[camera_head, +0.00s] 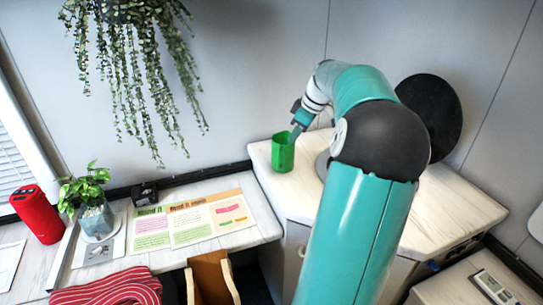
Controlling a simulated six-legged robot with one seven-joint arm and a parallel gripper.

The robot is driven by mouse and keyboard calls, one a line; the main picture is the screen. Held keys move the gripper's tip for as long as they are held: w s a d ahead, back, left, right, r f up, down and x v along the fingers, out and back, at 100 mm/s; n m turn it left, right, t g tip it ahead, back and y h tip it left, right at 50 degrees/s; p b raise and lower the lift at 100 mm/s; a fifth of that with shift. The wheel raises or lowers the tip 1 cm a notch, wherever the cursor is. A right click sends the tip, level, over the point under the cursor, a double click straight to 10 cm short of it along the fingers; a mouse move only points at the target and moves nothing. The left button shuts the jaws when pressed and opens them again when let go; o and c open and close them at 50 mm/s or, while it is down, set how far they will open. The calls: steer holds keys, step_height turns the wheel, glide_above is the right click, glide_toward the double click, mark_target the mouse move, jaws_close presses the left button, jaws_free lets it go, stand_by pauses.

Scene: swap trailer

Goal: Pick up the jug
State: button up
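The jug looks to be the green cup-shaped vessel (281,156), upright near the left edge of the higher pale wood counter (455,205). My gripper (297,132) is at the jug's upper right rim, pointing down. One finger shows at the rim, touching or very close to it. My teal arm reaches in from the lower right. The gap between the fingers is too small and partly hidden, so I cannot tell whether they are closed on the jug.
A lower desk on the left holds papers (188,222), a potted plant (94,212), a red cylinder (36,214) and a small black object (145,194). A hanging plant (130,60) is above. A black disc (432,108) stands behind my arm.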

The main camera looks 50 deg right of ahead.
glide_toward(282, 156)
steer(key=a+f, duration=0.4)
steer(key=x, duration=0.5)
steer(key=shift+w+d, duration=0.15)
steer(key=shift+d, duration=0.1)
steer(key=shift+r, duration=0.1)
steer(key=shift+c, duration=0.4)
jaws_close()
